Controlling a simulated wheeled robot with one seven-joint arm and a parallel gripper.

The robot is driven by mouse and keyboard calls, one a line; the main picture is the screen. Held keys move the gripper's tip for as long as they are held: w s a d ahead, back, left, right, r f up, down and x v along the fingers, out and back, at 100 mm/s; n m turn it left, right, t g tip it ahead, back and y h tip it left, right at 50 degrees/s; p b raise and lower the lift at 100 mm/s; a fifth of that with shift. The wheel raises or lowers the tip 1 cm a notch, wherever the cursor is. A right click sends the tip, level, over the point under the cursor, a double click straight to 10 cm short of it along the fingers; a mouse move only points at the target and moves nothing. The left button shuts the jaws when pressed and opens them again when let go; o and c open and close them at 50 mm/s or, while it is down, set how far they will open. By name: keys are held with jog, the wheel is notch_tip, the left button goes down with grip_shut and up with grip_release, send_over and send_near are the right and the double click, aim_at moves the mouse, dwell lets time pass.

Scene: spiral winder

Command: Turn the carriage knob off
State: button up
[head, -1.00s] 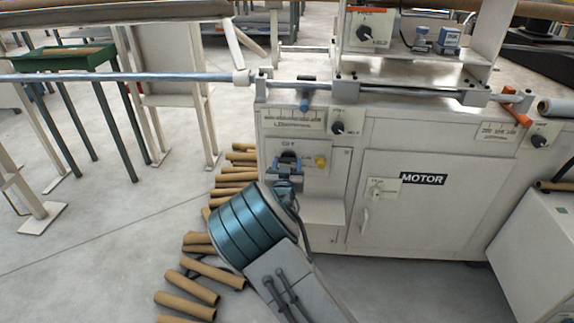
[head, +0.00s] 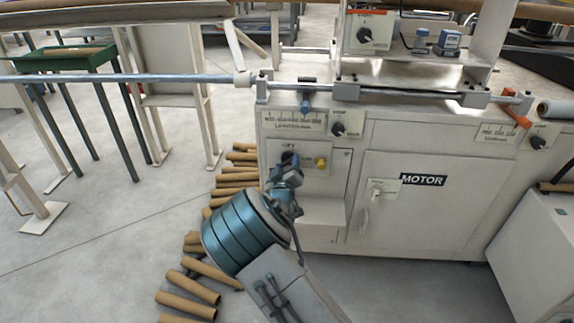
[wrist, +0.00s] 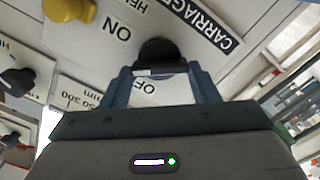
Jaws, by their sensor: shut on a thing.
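The carriage knob (wrist: 158,52) is black and round-ended, on the machine's pale panel under the CARRIAGE label (wrist: 208,22) in the wrist view. It also shows as a dark spot in the head view (head: 289,157). My gripper (wrist: 160,72) is shut on the knob, with a blue finger on either side of it. The ON label (wrist: 116,29) is left of the knob. A partly covered OFF label (wrist: 150,87) shows between the fingers. In the head view my gripper (head: 287,170) reaches the panel from below and hides part of it.
A yellow knob (head: 321,162) sits just right of the carriage knob. A black knob (head: 338,129) is above right on the machine front. The MOTOR door (head: 420,215) is to the right. Cardboard tubes (head: 190,285) lie on the floor at left.

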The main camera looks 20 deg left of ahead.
jog(key=n, duration=0.2)
jog(key=n+p, duration=0.1)
jog(key=n, duration=0.2)
jog(key=shift+s+a+f+n, duration=0.1)
jog(key=shift+a+n, duration=0.05)
jog(key=shift+n, duration=0.15)
jog(key=shift+f+n, duration=0.15)
jog(key=shift+n, duration=2.05)
jog(key=o, duration=1)
jog(key=shift+s, duration=0.1)
jog(key=p+v, duration=0.3)
jog(key=v, duration=1)
jog(key=shift+s, duration=0.35)
